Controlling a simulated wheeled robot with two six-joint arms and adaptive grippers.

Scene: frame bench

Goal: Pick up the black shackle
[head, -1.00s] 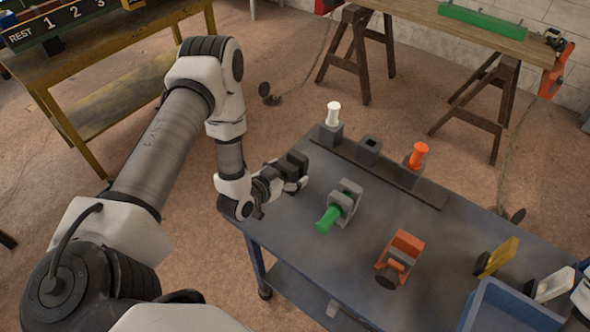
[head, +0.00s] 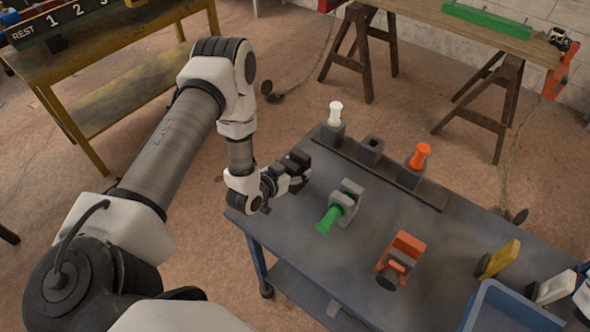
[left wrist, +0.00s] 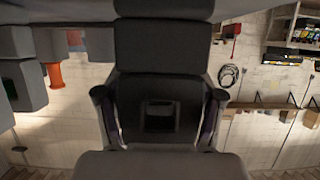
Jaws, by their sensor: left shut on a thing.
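The black shackle (head: 298,159) is a dark blocky piece at the far left end of the blue-grey table, left of the grey and green piece. My left gripper (head: 290,179) is low at the table's left corner, shut on the black shackle. In the left wrist view the shackle (left wrist: 162,42) fills the middle, dark, with a squarish opening lower down. The two fingers of my left gripper (left wrist: 160,112) stand on either side of it. The fingers hide part of it in the head view, and I cannot tell whether it touches the tabletop.
On the table (head: 370,215) a dark rail (head: 430,193) carries a white pin (head: 335,112), an empty socket (head: 370,150) and an orange pin (head: 419,156). A green shackle (head: 343,206), an orange one (head: 401,258) and a blue bin (head: 512,312) stand to the right.

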